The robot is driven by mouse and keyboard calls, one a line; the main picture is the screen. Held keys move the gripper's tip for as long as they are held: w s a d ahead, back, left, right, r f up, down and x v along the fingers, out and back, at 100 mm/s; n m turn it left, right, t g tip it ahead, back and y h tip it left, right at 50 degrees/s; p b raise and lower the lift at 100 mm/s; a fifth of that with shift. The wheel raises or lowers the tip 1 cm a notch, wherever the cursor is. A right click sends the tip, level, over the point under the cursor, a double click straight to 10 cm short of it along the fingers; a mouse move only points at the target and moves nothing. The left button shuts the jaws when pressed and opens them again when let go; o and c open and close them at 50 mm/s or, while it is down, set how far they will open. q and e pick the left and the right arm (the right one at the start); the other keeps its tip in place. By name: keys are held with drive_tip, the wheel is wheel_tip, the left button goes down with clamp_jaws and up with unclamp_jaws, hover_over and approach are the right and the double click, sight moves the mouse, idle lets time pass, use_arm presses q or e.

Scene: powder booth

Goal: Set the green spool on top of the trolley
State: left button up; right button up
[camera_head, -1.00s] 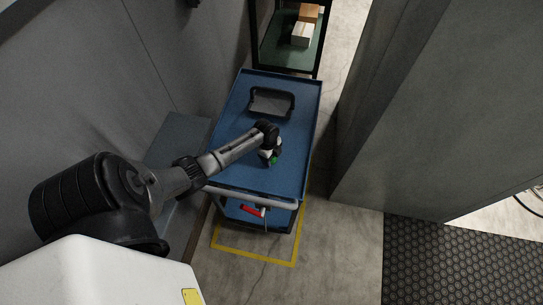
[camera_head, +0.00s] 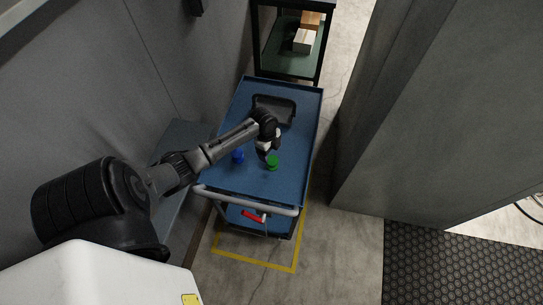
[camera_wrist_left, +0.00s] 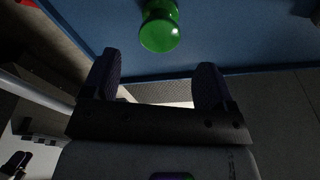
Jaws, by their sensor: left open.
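The green spool (camera_head: 272,162) stands on the blue top of the trolley (camera_head: 302,125), near its handle end. My left gripper (camera_head: 263,154) is just beside the spool, to its upper left in the head view, and is open and empty. In the left wrist view the green spool (camera_wrist_left: 159,27) is beyond the two spread fingertips (camera_wrist_left: 157,82), apart from them, with the blue trolley top (camera_wrist_left: 235,35) around it. My right gripper is not in view.
A blue spool (camera_head: 238,156) stands on the trolley left of the green one, under my left forearm. A dark tray (camera_head: 287,108) lies at the trolley's far end. A shelf rack (camera_head: 290,62) with boxes stands behind. A grey wall panel (camera_head: 425,110) rises at right.

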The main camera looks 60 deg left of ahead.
sight(269, 158)
use_arm(q)
drive_tip(key=shift+s+a+r, duration=0.1)
drive_tip(key=shift+a+r, duration=0.1)
drive_tip(key=shift+r, duration=1.35)
